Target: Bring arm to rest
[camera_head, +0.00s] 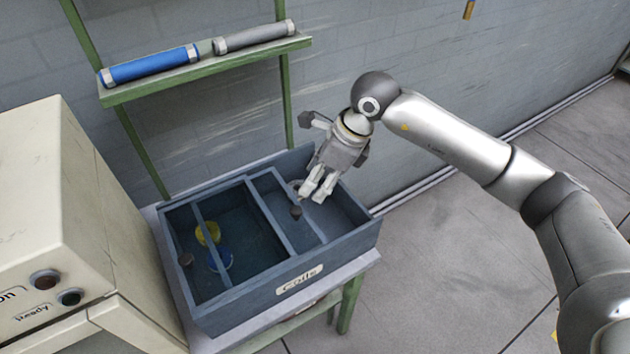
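My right arm comes in from the right. Its gripper (317,190) hangs over the right part of a dark blue-grey bin (338,255), fingers pointing down. The two light fingertips are close together with a narrow gap at most; I cannot tell whether they are fully shut. No held object is clear, though a small dark knob-like thing (296,211) shows just below and left of the fingertips. My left gripper is not in view.
The bin stands on a green-legged table (350,300); a yellow piece (208,233) and a blue piece (220,259) lie in its left compartment. A green shelf (200,72) holds a blue cylinder (150,66) and a grey cylinder (254,36). A cream machine (50,200) stands left. Floor at right is clear.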

